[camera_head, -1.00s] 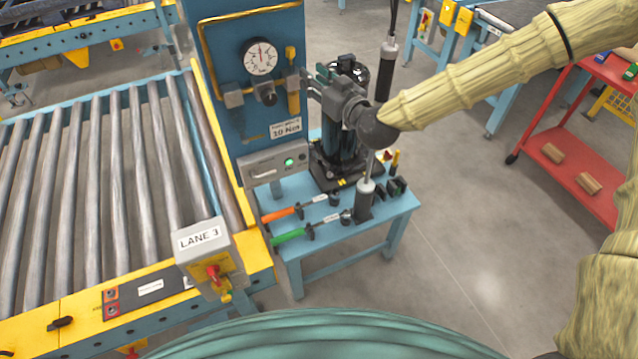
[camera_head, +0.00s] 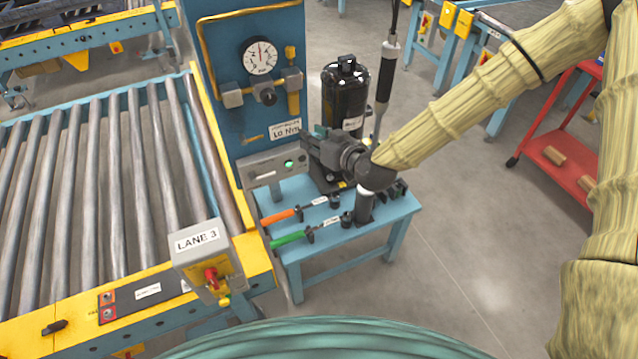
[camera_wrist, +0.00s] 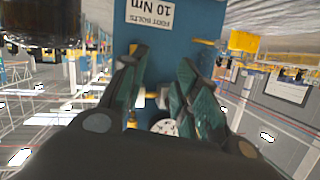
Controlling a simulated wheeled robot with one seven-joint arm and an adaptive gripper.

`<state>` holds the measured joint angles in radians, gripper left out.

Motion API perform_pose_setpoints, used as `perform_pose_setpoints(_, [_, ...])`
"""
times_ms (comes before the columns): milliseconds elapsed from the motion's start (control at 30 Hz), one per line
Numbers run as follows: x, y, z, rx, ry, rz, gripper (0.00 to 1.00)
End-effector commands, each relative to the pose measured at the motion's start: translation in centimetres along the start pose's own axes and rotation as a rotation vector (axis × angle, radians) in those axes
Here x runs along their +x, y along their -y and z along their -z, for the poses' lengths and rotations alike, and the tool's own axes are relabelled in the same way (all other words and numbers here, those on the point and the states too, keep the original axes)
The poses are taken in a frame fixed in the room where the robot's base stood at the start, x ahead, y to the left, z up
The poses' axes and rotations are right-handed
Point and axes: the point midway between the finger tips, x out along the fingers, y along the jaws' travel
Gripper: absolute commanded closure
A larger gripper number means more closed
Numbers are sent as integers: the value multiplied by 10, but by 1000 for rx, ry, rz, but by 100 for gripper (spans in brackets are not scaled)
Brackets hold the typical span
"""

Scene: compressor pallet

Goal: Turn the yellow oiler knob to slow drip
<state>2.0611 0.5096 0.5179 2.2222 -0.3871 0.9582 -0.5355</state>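The yellow oiler knob (camera_head: 291,52) tops the right-hand unit on the blue panel (camera_head: 225,50), right of the round gauge (camera_head: 262,57). A yellow body (camera_head: 294,100) hangs below it. My gripper (camera_head: 308,140) is in front of the panel's lower right edge, below the knob and apart from it. In the wrist view my gripper (camera_wrist: 160,78) has its two dark green fingers spread, with nothing held between them. The gauge (camera_wrist: 163,127) shows partly between the fingers there. Small yellow parts are also visible, but I cannot tell which is the knob.
A black tank (camera_head: 345,92) stands behind my gripper on a blue table (camera_head: 330,240). An orange-handled tool (camera_head: 285,214) and a green-handled tool (camera_head: 290,236) lie in front. A hanging tool (camera_head: 386,75) is close to my wrist. The roller conveyor (camera_head: 100,190) fills the left; a red cart (camera_head: 545,165) stands right.

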Motion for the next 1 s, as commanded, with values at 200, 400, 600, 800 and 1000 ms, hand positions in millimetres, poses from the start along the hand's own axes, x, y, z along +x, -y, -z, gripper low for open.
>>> perform_pose_setpoints(200, [-3,2,-33,22,59,0,69])
perform_pose_setpoints(400, [-8,4,-64,46,115,-3,69])
perform_pose_setpoints(600, [-13,5,-92,66,168,-6,69])
perform_pose_setpoints(800, [-18,6,-112,82,206,-11,69])
perform_pose_setpoints(1000, [-20,6,-120,88,222,-13,69])
